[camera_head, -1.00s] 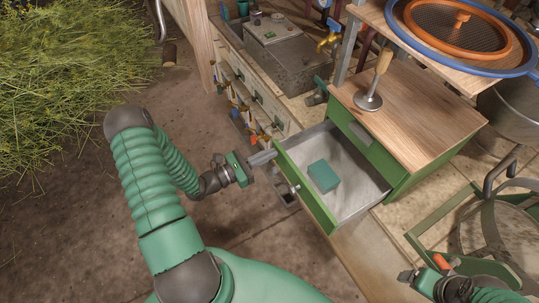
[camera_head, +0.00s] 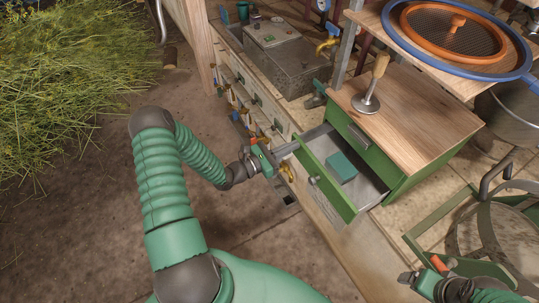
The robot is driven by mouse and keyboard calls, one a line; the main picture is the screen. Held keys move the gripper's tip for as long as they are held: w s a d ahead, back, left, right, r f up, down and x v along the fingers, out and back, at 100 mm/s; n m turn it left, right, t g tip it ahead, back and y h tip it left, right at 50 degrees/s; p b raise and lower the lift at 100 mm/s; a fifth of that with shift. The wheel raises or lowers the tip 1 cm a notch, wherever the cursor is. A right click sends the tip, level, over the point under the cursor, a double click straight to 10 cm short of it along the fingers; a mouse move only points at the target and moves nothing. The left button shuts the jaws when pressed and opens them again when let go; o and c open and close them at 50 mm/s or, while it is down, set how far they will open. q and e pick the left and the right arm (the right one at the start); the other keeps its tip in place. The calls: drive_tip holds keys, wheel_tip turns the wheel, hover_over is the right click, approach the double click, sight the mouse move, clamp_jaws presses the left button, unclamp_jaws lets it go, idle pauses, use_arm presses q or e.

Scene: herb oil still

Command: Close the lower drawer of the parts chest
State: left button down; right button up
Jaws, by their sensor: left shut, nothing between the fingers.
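The parts chest (camera_head: 425,115) is green with a wooden top. Its lower drawer (camera_head: 328,182) is partly open, with a green front, a small knob and a grey inside. A teal block (camera_head: 341,167) lies in it. The upper drawer (camera_head: 366,147) is shut. My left gripper (camera_head: 290,148) is shut and empty, with its fingertips at the outer face of the lower drawer's front, near its far left end. Whether they touch it is hard to tell. My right gripper (camera_head: 436,268) is at the lower right, apart from the chest; its finger gap is not clear.
A metal tool with a wooden handle (camera_head: 373,83) stands on the chest top. A shelf with round sieves (camera_head: 465,35) overhangs the back right. A green-framed stand (camera_head: 430,225) is right of the chest. Floor in front of the drawer is open.

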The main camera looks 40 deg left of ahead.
use_arm(q)
drive_tip(key=x, duration=0.9)
drive_tip(key=shift+w+d, duration=0.15)
drive_tip(key=shift+w, duration=0.2)
